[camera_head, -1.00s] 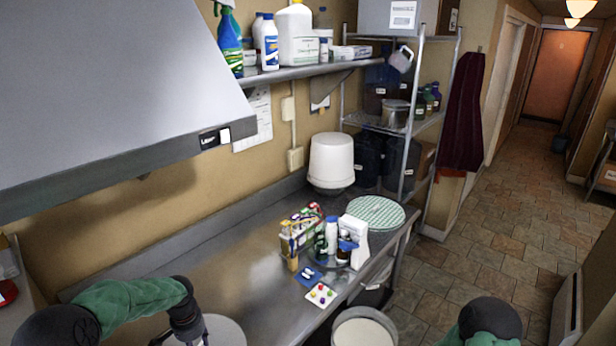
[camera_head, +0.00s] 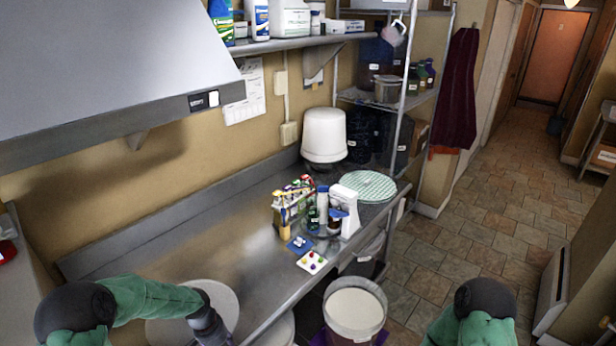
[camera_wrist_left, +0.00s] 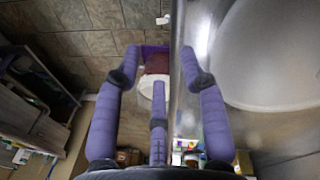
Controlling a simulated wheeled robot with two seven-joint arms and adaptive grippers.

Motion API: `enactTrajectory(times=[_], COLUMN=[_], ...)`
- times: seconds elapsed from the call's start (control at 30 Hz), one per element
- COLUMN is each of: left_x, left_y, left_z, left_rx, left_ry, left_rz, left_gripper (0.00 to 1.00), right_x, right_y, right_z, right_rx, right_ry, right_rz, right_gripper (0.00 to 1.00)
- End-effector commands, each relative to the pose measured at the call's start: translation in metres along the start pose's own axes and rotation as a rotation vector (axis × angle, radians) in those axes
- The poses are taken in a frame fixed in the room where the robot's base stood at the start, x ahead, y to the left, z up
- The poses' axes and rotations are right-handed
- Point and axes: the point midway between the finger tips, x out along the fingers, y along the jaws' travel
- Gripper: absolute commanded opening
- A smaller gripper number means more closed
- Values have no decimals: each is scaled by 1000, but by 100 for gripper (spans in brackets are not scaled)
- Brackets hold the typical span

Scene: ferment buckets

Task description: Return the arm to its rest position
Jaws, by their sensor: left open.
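My left arm comes in from the left in the head view, bent at the elbow, and its wrist runs out of the bottom edge near a pale round lid or bucket top (camera_head: 222,300) on the counter. In the left wrist view my left gripper (camera_wrist_left: 160,64) has its purple fingers spread, with nothing held between them. It points past the metal counter edge toward the tiled floor. A large pale round shape (camera_wrist_left: 265,55) fills the right of that view. My right arm shows only as a green and black link at the bottom right of the head view; its gripper is out of frame.
The steel counter (camera_head: 180,255) holds a caddy of bottles and tubes (camera_head: 318,210), a card with coloured dots (camera_head: 311,262), a green patterned round mat (camera_head: 365,186) and a white tub (camera_head: 324,135). An open bucket (camera_head: 355,310) stands below the counter edge. Tiled floor (camera_head: 480,215) is clear at right.

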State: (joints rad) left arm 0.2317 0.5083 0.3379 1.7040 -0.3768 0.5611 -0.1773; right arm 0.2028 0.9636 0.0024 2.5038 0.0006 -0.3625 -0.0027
Motion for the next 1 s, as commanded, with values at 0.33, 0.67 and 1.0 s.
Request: enactTrajectory(times=[0.33,0.67,1.0], left_x=[168,256,260], left_y=[101,162,168], left_z=[74,166,182], left_rx=[-188,-428,-467], left_ry=[28,25,26], left_rz=[176,209,200], left_gripper=[42,42,42], right_x=[72,123,126], right_y=[25,44,45], right_z=[-3,-5,-5], right_rx=[0,0,0], right_ry=[0,0,1], right_rz=[0,0,0], right_gripper=[46,46,46])
